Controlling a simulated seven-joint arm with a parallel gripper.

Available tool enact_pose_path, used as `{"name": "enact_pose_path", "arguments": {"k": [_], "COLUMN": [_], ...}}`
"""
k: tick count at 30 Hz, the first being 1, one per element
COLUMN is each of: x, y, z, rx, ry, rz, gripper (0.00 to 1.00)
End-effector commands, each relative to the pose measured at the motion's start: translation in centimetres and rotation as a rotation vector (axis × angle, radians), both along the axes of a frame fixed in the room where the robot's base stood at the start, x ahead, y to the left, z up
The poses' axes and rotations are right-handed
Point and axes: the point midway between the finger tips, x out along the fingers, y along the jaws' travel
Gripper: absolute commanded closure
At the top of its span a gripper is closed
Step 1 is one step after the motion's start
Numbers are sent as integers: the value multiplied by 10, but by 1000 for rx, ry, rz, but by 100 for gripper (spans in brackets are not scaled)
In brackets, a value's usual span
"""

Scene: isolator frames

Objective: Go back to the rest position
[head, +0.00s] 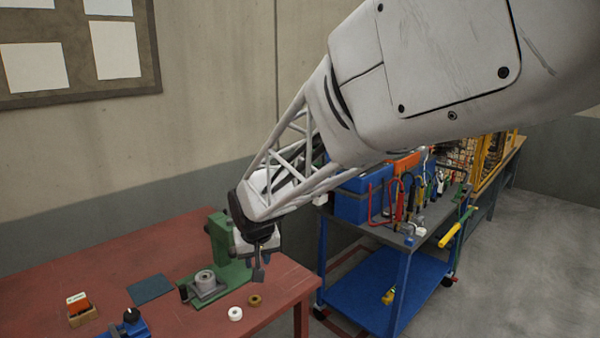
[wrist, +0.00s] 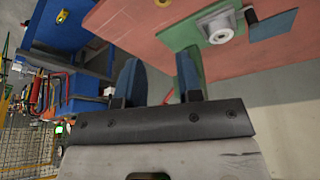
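My gripper (head: 260,262) hangs above the right part of the red table (head: 115,255), in front of a green press-like device (head: 222,245). In the wrist view its two blue fingers (wrist: 160,80) stand apart with nothing between them. The green device also shows in the wrist view (wrist: 185,38), beyond the right finger, with a round metal part (wrist: 217,27) on its base. In the head view my arm hides part of the wall and cart. I cannot tell the exact height of the fingertips over the table.
A dark mat (head: 151,289), a small box (head: 80,309) and a blue device (head: 130,325) lie to the left. A blue tool cart (head: 385,285) stands to the right.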

Motion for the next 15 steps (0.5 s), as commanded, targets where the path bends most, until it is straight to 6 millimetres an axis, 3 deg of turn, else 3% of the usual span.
{"name": "enact_pose_path", "arguments": {"k": [3, 15], "x": [-17, -86], "y": [-37, -139], "z": [15, 46], "rx": [-3, -12], "ry": [5, 33], "rz": [-33, -134], "gripper": [67, 67]}}
